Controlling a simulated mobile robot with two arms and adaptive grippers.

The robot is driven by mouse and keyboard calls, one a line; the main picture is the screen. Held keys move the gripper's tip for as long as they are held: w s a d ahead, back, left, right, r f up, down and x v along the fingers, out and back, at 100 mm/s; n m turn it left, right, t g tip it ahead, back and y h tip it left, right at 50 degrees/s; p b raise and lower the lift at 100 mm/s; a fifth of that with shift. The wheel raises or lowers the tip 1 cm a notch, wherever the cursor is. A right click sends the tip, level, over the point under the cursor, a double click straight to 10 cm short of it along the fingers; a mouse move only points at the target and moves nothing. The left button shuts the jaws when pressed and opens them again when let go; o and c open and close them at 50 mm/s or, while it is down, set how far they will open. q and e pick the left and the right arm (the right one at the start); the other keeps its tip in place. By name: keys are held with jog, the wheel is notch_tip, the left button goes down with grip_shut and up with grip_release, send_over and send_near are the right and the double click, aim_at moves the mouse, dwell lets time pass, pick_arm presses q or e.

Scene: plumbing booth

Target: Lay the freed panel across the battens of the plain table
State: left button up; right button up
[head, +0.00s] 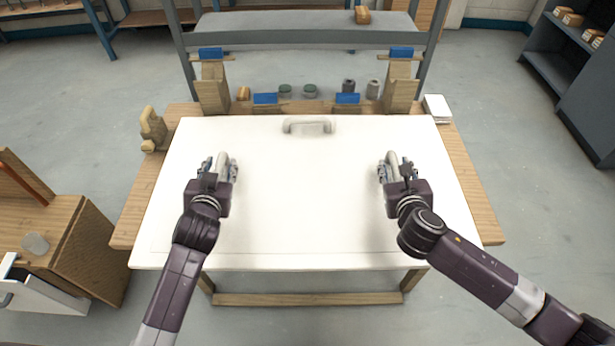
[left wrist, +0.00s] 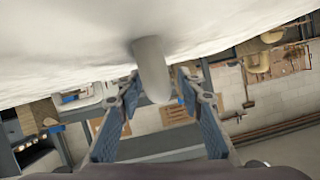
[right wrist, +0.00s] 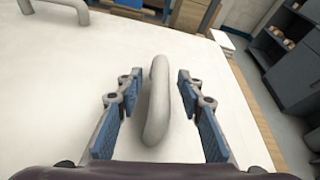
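The large white panel (head: 310,200) lies over a wooden table (head: 470,185), whose top shows at both sides; any battens beneath are hidden. A grey handle (head: 307,127) stands near the panel's far edge. My left gripper (head: 222,162) is open around a second grey handle, which stands between its fingers in the left wrist view (left wrist: 152,70). My right gripper (head: 393,162) is open around a third handle, which shows between its fingers in the right wrist view (right wrist: 158,100). Gaps show between fingers and handle on both sides.
Wooden posts (head: 213,90) with blue pads stand behind the panel at left and right. Small jars (head: 310,91) sit between them. A wooden cabinet (head: 90,250) stands at left, a dark shelf (head: 570,65) at right. Floor (head: 500,110) is clear on the right.

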pick_arm(q)
grip_shut()
pick_arm(e)
grip_shut()
